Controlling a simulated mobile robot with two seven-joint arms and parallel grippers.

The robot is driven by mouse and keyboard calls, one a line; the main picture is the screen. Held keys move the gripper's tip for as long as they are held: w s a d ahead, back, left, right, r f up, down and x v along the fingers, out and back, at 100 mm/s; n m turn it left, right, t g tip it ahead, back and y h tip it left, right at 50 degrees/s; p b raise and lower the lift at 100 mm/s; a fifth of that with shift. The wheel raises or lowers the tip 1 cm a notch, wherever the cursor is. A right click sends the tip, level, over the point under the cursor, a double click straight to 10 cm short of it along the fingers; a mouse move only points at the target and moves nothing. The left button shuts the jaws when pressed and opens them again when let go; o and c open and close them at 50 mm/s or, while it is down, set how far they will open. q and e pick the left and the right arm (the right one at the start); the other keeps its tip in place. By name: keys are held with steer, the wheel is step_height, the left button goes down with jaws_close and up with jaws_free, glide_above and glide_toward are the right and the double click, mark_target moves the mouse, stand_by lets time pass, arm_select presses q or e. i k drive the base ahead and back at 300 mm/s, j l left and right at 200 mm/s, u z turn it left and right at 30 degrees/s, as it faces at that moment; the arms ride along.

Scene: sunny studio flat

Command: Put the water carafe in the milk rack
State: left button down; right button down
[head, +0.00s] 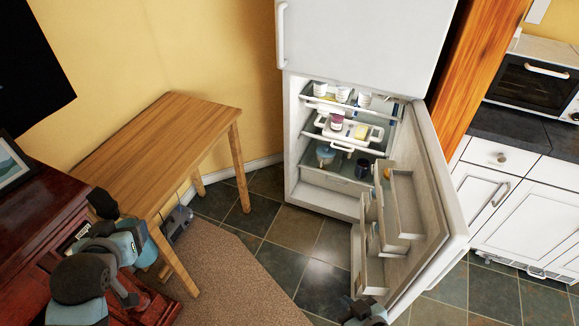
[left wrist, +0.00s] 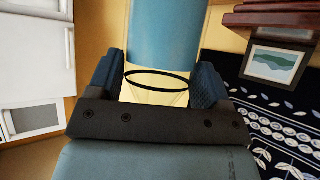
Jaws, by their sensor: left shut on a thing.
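In the left wrist view my left gripper (left wrist: 155,80) is shut on the water carafe (left wrist: 156,97), which looks clear, with a dark oval rim. The carafe does not show in the head view, where I see part of my left arm at the lower left. The fridge door (head: 432,190) stands open and carries pale racks on its inner side, an upper one (head: 404,205) and lower ones (head: 368,272). I cannot tell which is the milk rack.
The fridge shelves hold cups, a white tray (head: 343,142), a blue bowl (head: 325,154) and a dark mug (head: 362,168). A wooden table (head: 160,140) and a dark red cabinet (head: 40,225) stand left. Tiled floor (head: 300,240) is free before the fridge.

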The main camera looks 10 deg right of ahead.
mark_target(374, 277)
steer(key=i+j, duration=0.2)
steer(key=i, duration=0.2)
steer(key=i+j, duration=0.2)
steer(key=i, duration=0.2)
steer(key=i+j+z, duration=0.1)
steer(key=z, duration=0.25)
steer(key=i+j+z, duration=0.15)
steer(key=z, duration=2.4)
steer(key=j, duration=0.1)
